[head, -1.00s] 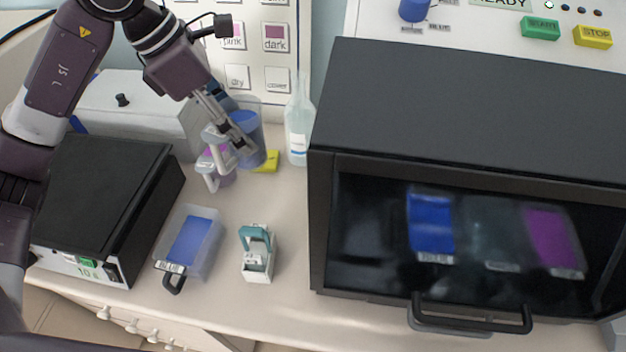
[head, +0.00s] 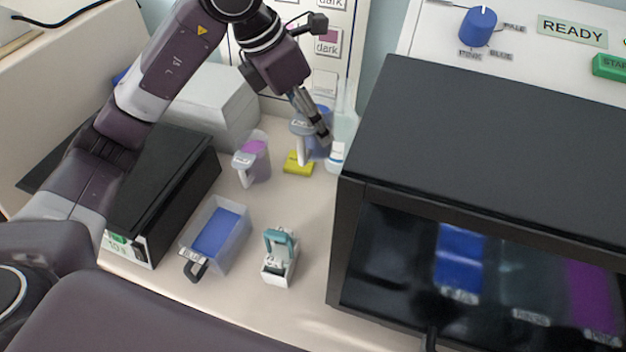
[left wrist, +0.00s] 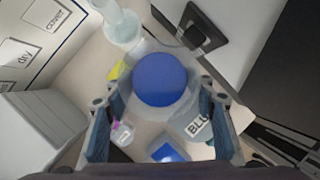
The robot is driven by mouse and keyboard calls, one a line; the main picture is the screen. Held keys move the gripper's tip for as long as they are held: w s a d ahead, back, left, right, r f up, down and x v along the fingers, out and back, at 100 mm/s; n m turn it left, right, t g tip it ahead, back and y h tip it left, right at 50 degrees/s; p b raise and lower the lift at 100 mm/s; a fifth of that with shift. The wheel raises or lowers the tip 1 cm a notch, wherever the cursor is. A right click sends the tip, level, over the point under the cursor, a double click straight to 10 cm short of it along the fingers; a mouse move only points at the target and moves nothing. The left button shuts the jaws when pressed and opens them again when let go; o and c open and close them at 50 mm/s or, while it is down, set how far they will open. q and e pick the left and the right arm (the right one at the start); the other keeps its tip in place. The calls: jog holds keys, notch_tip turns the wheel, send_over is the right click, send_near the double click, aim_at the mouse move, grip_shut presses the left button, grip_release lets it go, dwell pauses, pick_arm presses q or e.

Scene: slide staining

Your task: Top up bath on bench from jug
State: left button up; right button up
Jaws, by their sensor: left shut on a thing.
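My left gripper (head: 323,132) is shut on the blue jug (head: 321,114), at the back of the bench beside the clear bottle. In the left wrist view the jug's round blue surface (left wrist: 160,80) lies between my fingers, with its "BLU" label (left wrist: 197,124) at the right. The jug looks upright; its handle hangs over the yellow block, and its base is partly hidden. The bath (head: 238,243) is a clear tray of blue liquid with a front handle and a label, standing on the bench nearer the front. My right gripper is not in view.
A yellow block (head: 298,165), a clear bottle (head: 345,128) and a white slide holder with teal clip (head: 279,262) are close by. Black boxes flank the bench at left (head: 170,180) and right (head: 480,140).

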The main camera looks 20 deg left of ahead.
pick_arm(q)
notch_tip(320, 180, down, 15)
jog(key=p, duration=0.3)
jog(key=shift+f, duration=0.4)
jog(key=shift+f, duration=0.2)
jog(key=o, duration=1.3)
jog(key=shift+o, duration=0.7)
